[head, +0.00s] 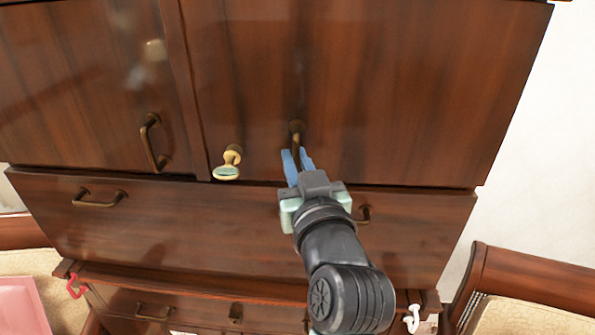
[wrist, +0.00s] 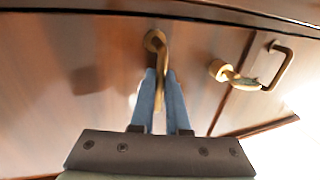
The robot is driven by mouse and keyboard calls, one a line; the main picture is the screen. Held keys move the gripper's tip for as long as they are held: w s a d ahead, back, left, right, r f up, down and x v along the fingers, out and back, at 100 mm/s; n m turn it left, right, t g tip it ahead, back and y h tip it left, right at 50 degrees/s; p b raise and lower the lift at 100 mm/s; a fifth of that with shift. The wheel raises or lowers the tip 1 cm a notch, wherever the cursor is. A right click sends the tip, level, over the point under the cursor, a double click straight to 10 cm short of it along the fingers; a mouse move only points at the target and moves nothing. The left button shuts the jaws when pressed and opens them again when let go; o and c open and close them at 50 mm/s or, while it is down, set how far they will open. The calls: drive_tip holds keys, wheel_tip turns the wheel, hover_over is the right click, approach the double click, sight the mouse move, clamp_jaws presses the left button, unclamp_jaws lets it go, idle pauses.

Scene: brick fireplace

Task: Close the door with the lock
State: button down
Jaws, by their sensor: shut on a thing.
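The wooden cabinet door with the lock (head: 390,90) fills the upper right of the head view. Its brass lock (head: 228,165) with a pale green oval end sits near the door's lower left corner; it also shows in the wrist view (wrist: 222,72). A bronze handle (head: 297,128) is to the right of the lock. My gripper (head: 297,160) has its blue fingers on either side of this handle and is shut on it. In the wrist view the handle (wrist: 157,45) runs down between the fingertips (wrist: 160,85). I cannot tell how far open the door is.
A second door (head: 80,90) with its own handle (head: 150,142) is on the left. A wide drawer (head: 180,215) lies below both doors. A pink hook (head: 75,285) and a white hook (head: 412,318) are lower down. Chairs stand at both sides, one at right (head: 540,285).

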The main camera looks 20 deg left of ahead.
drive_tip(key=shift+w+a, duration=0.2)
drive_tip(key=shift+w, duration=0.35)
drive_tip(key=shift+s, duration=0.1)
drive_tip(key=c, duration=1.2)
unclamp_jaws()
drive_tip(key=shift+r, duration=0.15)
drive_tip(key=shift+d, duration=0.1)
